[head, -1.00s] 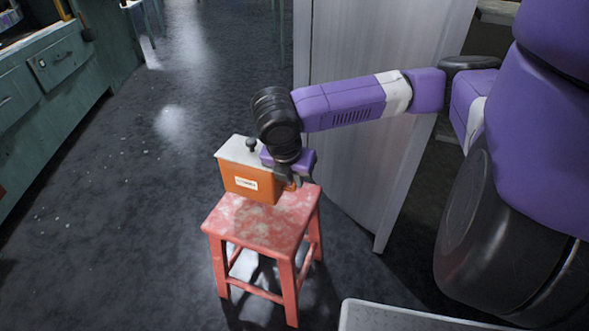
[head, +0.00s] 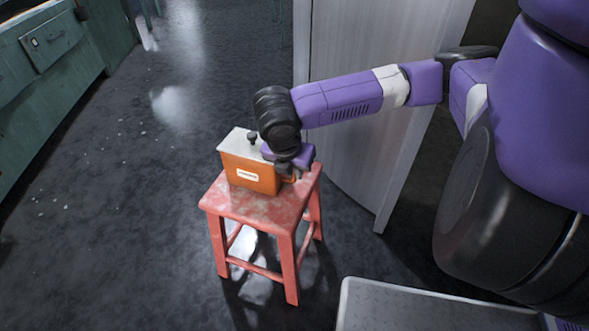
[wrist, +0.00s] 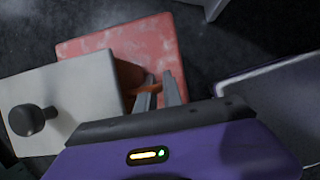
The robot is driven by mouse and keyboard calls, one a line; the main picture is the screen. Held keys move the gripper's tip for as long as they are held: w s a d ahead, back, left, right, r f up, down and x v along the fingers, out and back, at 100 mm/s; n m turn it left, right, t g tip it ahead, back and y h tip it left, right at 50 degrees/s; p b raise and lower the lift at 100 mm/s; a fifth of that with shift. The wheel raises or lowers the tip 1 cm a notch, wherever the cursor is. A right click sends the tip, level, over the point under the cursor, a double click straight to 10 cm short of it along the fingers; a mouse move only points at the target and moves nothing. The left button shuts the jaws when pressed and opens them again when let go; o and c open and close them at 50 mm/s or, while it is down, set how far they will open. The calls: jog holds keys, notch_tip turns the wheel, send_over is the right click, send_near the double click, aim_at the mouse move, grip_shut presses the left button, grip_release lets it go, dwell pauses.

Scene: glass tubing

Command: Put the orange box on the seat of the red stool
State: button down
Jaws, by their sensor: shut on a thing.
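The orange box (head: 247,174) has a grey-white lid with a dark knob and a small white label. In the head view it is upright over the back part of the red stool's seat (head: 255,209); whether it touches the seat is hard to tell. My gripper (head: 287,172) is at the box's right side, shut on its orange handle. In the wrist view the box's lid (wrist: 62,100) is at the left, the fingers (wrist: 158,98) close on the handle, and the red seat (wrist: 125,55) shows behind them.
A pale panel (head: 345,120) stands right behind the stool. Green drawers (head: 50,70) line the far left. A grey metal-edged surface (head: 400,310) is at the lower right. Dark floor is clear left of the stool.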

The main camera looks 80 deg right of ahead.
jog(key=shift+f, duration=0.1)
jog(key=c, duration=1.5)
grip_release()
